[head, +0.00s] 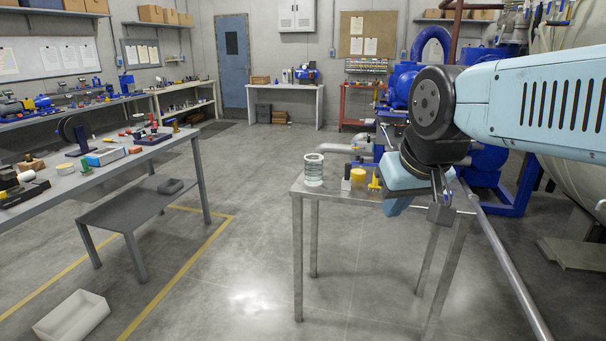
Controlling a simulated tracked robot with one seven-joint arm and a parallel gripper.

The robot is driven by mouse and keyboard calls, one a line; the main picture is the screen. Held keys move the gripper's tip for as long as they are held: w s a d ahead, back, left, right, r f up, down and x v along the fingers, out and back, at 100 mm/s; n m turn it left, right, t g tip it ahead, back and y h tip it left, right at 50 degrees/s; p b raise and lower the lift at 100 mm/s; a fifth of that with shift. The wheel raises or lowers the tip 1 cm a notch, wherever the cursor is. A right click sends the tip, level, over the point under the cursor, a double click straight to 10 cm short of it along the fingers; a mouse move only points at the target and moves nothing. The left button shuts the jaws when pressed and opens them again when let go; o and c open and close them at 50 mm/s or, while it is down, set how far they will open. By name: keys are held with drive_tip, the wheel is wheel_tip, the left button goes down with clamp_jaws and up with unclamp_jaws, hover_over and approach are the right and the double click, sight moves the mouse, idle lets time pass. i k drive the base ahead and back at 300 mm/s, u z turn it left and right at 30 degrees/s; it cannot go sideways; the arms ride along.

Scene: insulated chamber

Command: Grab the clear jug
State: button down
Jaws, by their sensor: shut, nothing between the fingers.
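The clear jug (313,169) stands upright at the left end of a small metal table (330,190). It looks like a ribbed, see-through cylinder. My gripper (440,212) hangs at the right end of the same table, well to the right of the jug and apart from it. Its fingers point down and are shut with nothing in them. My arm comes in from the right of the picture. The fingertips are small here, and my wrist hides part of the table's right end.
A cluttered grey workbench (110,165) is at left. A white bin (72,317) lies on the floor. Open floor separates the tables.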

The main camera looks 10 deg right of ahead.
sight(313, 162)
drive_tip(key=z, duration=0.05)
drive_tip(key=i, duration=0.9)
drive_tip(key=u, duration=0.4)
drive_tip(key=k, duration=0.65)
drive_tip(key=u, duration=0.5)
drive_tip(key=i, duration=1)
drive_tip(key=z, duration=0.05)
